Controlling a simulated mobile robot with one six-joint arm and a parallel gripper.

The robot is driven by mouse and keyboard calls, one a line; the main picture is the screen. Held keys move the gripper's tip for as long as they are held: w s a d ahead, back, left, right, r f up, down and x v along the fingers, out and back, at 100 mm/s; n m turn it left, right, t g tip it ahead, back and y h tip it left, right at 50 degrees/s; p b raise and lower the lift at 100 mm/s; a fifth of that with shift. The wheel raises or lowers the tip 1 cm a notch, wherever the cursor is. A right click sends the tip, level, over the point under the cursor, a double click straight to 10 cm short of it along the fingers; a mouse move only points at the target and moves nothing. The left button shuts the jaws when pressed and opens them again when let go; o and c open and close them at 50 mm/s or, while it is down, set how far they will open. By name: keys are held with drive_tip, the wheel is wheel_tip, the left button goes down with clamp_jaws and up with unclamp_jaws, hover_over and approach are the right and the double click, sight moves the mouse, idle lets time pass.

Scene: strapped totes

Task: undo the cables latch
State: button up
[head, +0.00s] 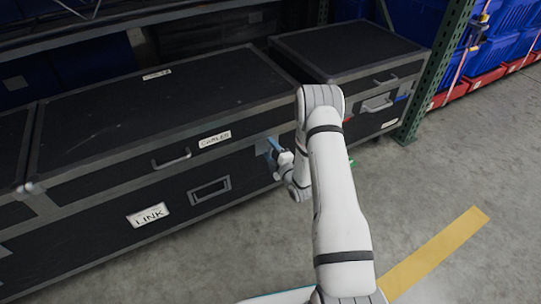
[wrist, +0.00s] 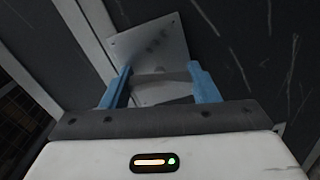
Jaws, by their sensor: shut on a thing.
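A long black case (head: 130,115) with grey metal edging carries a CABLES label (head: 215,139) on its front. The cables latch (head: 262,147) is a grey metal plate right of that label, partly hidden by my gripper (head: 274,146). In the wrist view the latch plate (wrist: 148,42) shows with rivets at its corners, and a lighter metal piece sits below it. The two blue fingers of my gripper (wrist: 160,80) stand on either side of that lower piece and are shut on the latch. The exact contact is dim.
A carry handle (head: 171,160) lies left of the latch, with a LINK label (head: 148,215) below. A smaller black case (head: 345,50) stands to the right, beside a green rack post (head: 435,75). Blue bins (head: 505,35) are behind it.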

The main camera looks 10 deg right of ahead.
drive_tip(key=shift+a+f+n+b, duration=0.1)
drive_tip(key=shift+n+b, duration=0.75)
drive_tip(key=shift+n, duration=0.45)
drive_tip(key=o, duration=1)
drive_tip(key=p+v, duration=0.1)
drive_tip(key=v, duration=0.7)
drive_tip(key=shift+p, duration=0.4)
drive_tip(key=shift+w, duration=0.1)
